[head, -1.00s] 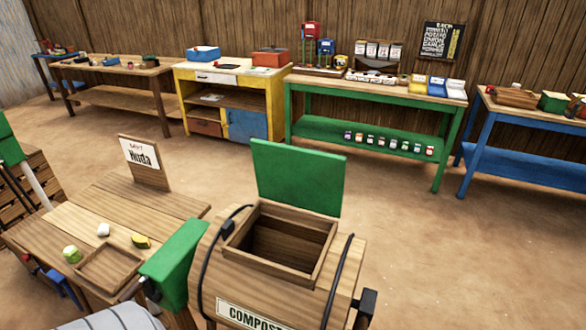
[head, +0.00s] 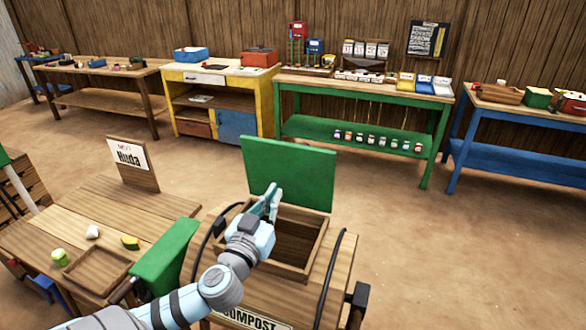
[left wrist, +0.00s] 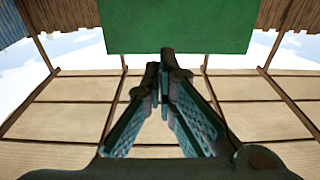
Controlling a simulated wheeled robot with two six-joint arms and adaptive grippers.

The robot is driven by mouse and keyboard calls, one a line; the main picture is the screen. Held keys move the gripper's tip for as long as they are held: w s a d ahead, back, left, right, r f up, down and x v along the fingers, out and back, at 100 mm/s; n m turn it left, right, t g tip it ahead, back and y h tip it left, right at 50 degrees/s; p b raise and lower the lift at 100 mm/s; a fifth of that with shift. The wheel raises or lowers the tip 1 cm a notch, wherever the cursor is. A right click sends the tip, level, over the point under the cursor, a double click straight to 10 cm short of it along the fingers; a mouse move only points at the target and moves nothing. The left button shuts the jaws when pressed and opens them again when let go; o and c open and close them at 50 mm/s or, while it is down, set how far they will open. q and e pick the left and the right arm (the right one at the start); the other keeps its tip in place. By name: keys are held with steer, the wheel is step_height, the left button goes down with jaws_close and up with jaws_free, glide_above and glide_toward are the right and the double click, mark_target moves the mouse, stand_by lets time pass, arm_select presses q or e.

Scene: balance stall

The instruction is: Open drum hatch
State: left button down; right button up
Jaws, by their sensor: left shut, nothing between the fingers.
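The wooden compost drum (head: 335,255) stands at the bottom middle of the head view, with a "COMPOST" label (head: 250,320) on its front. Its green hatch lid (head: 290,172) stands upright behind the square opening (head: 295,240), so the hatch is open. The lid also shows in the left wrist view (left wrist: 180,25), above the fingertips. My left gripper (head: 270,195) is shut and empty above the opening's left part, in front of the lid. Its fingertips meet in the left wrist view (left wrist: 166,60). Whether they touch the lid I cannot tell. My right gripper is not in view.
A wooden table (head: 70,225) left of the drum holds a shallow tray (head: 97,270), small food pieces and a sign (head: 132,160). A green panel (head: 165,255) stands at the drum's left side. Several benches line the back wall. The floor right of the drum is clear.

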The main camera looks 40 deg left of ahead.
mark_target(296, 158)
arm_select(q)
steer(key=p+x, duration=0.2)
steer(key=x, duration=1)
steer(key=shift+w+a+p, duration=0.15)
steer(key=shift+w+p, duration=0.05)
steer(key=shift+p, duration=0.15)
steer(key=shift+w+a, duration=0.1)
